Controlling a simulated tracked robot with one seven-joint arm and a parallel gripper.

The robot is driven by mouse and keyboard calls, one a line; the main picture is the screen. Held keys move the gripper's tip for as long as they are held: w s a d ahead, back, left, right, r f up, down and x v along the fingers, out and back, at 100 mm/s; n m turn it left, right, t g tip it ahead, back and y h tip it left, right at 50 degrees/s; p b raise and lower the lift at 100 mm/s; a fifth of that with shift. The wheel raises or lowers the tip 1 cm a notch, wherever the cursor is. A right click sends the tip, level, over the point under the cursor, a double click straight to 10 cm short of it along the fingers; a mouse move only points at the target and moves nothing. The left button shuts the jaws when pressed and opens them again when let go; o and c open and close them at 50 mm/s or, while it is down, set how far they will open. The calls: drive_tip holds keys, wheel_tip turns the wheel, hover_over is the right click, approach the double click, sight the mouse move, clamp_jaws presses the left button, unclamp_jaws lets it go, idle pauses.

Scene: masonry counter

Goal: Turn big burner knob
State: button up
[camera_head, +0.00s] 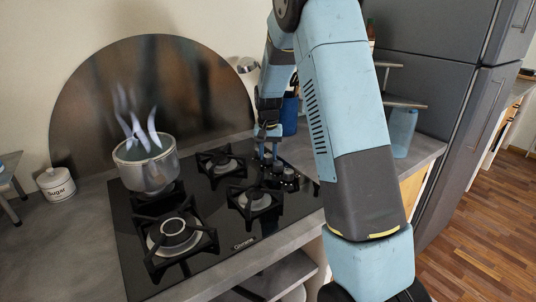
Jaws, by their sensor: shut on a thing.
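A black glass cooktop (130,248) with several burners is set in the grey counter. A group of dark knobs (289,178) sits at its right end. My gripper (268,158) points down over this group and is shut on a knob at the back left of it. The fingers are small here, and the gripped knob is mostly hidden, so I cannot tell its turn angle. The big burner (172,232) is at the front left of the cooktop, with nothing on it.
A steaming metal pot (146,170) stands on the back left burner. A white sugar jar (56,185) is at left. A blue container (289,115) stands behind my gripper. A round metal splash plate (90,110) rises behind the cooktop.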

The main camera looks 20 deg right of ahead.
sight(268, 155)
drive_tip(key=shift+m, duration=0.8)
drive_tip(key=o, duration=1.1)
drive_tip(key=shift+c, duration=0.2)
wheel_tip(268, 155, up, 14)
drive_tip(key=shift+f, duration=0.15)
